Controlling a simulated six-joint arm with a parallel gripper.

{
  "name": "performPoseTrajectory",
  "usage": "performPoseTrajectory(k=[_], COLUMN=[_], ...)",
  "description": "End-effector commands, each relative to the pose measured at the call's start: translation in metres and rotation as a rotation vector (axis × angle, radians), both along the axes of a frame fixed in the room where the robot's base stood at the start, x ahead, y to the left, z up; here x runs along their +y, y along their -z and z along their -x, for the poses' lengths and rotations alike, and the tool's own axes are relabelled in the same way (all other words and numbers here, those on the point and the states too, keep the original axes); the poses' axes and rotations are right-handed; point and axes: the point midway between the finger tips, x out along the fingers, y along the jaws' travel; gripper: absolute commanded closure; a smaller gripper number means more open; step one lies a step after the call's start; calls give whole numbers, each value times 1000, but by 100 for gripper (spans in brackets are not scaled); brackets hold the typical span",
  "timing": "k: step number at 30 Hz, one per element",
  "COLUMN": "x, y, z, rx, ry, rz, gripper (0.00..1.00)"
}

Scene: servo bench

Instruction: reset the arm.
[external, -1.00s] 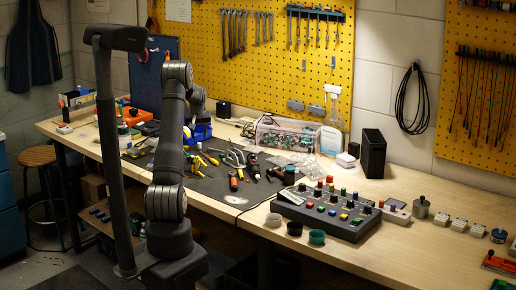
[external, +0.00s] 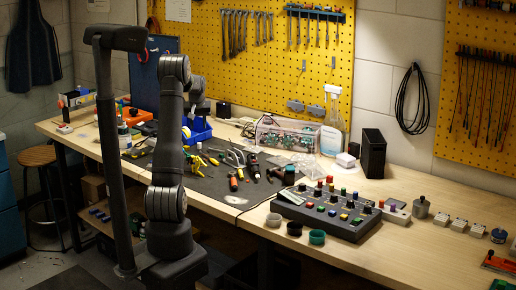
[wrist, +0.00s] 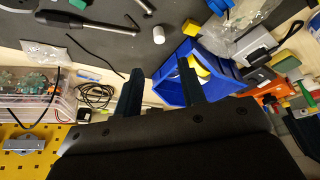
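My arm (external: 168,150) stands upright at the front edge of the bench in the external view, with its elbow at the top. My gripper (wrist: 160,64) shows in the wrist view with its two dark fingers spread apart. Nothing is between the fingers that I can see them holding. In the external view the fingers are hidden behind my arm. The blue bin (wrist: 172,88) with something yellow inside lies beyond and below the fingers in the wrist view. It also shows just right of my arm in the external view (external: 203,134).
A clear box of circuit boards (external: 285,134), a black control panel with colored knobs (external: 325,212) and a black box (external: 373,153) stand along the bench. Pliers and screwdrivers lie on the dark mat (external: 225,195). A dark post (external: 112,150) rises left of my arm.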

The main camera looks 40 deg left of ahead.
Motion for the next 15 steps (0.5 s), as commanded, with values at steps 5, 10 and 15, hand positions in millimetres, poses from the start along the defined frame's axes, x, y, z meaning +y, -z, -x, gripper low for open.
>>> performPoseTrajectory(k=[5, 10, 15], x=[-3, 7, 16], y=[-7, 24, 56], z=[3, -7, -16], rx=[5, 3, 3], ry=[0, 0, 0], rz=[4, 2, 3], gripper=[63, 63, 63])
